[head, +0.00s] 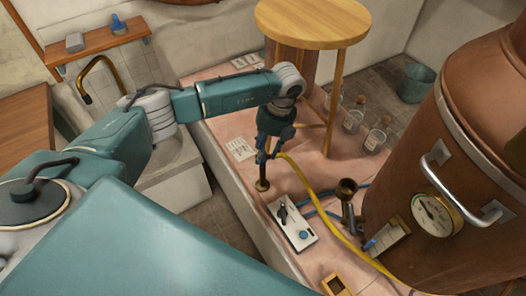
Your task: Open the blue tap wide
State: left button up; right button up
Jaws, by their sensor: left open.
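A small blue knob (303,234), which looks like the blue tap, sits on a white plate (296,226) on the pink tiled platform. How far it is turned is too small to tell. A black lever (282,212) stands at the plate's far end. My left gripper (264,156) points down, open, beyond the plate and apart from the blue knob. A short brass post (262,184) shows just below its fingers; I cannot tell if they touch it. My right gripper is not in view.
A large copper still (400,190) with a gauge (434,214) stands at right. A yellow hose (322,210) curves past the plate. A round wooden stool (314,22), glass bottles (375,138) and a blue-green bucket (416,82) stand behind.

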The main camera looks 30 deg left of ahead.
pick_arm(q)
jog(key=shift+s+a+f, duration=0.1)
jog(key=shift+s+f, duration=0.05)
jog(key=shift+f, duration=0.4)
jog(key=shift+s+a+f, duration=0.1)
jog(key=shift+s+f, duration=0.05)
jog(key=shift+f, duration=0.5)
jog(key=shift+w, duration=0.1)
grip_shut()
